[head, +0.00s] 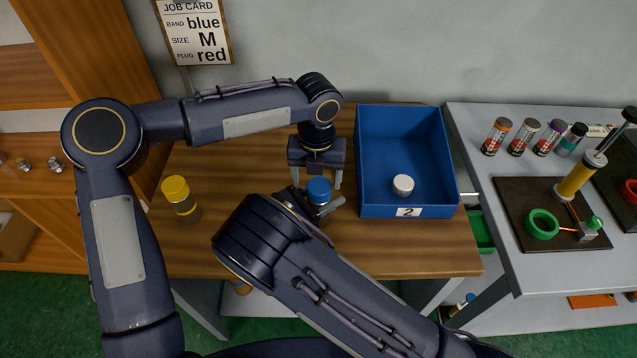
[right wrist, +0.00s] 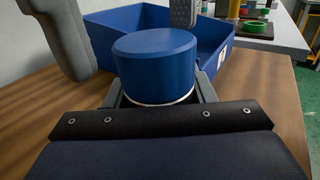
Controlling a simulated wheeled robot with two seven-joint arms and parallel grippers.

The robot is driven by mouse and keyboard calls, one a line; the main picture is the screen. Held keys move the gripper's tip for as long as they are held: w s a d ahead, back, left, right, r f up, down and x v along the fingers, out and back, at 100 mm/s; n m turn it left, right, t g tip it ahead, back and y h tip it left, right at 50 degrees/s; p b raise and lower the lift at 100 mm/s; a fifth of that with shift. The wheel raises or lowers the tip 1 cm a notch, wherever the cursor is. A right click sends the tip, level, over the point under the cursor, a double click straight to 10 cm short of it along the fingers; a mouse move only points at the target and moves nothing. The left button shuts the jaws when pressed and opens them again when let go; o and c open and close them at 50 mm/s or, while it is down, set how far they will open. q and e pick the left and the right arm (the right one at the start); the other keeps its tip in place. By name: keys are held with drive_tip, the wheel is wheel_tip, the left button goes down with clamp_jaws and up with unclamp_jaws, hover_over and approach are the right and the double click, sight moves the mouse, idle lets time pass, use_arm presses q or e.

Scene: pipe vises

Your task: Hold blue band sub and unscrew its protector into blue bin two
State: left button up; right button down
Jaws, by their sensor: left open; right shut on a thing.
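The sub with the blue protector (head: 319,189) stands on the wooden bench; the cap also shows large in the right wrist view (right wrist: 155,62). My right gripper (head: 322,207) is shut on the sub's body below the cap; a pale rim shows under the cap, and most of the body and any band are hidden. My left gripper (head: 317,173) is open just above the cap, pointing down, its fingers on either side; one finger (right wrist: 60,38) shows in the right wrist view, apart from the cap. Blue bin two (head: 377,201) stands to the right, with a white cap (head: 403,184) inside.
A yellow-capped sub (head: 180,196) stands at the bench's left. A job card (head: 195,30) on the wall reads blue, M, red. A grey table (head: 520,262) at right holds several small bottles and a dark board (head: 517,190). My right forearm covers the bench front.

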sight(319, 204)
use_arm(q)
drive_tip(key=shift+d+r, duration=0.15)
drive_tip(key=shift+r, duration=0.75)
drive_tip(key=shift+c, duration=0.5)
wheel_tip(319, 204, up, 3)
drive_tip(key=m, duration=0.3)
drive_tip(key=shift+s+d, duration=0.1)
use_arm(e)
drive_tip(key=shift+a, duration=0.15)
use_arm(q)
drive_tip(key=shift+m, duration=0.3)
wheel_tip(319, 204, down, 8)
drive_tip(key=shift+r, duration=0.15)
drive_tip(key=c, duration=1)
use_arm(e)
drive_tip(key=shift+a, duration=0.1)
use_arm(q)
drive_tip(key=n, duration=0.3)
drive_tip(key=shift+d+n, duration=0.15)
drive_tip(key=shift+n, duration=0.15)
drive_tip(key=shift+r, duration=0.1)
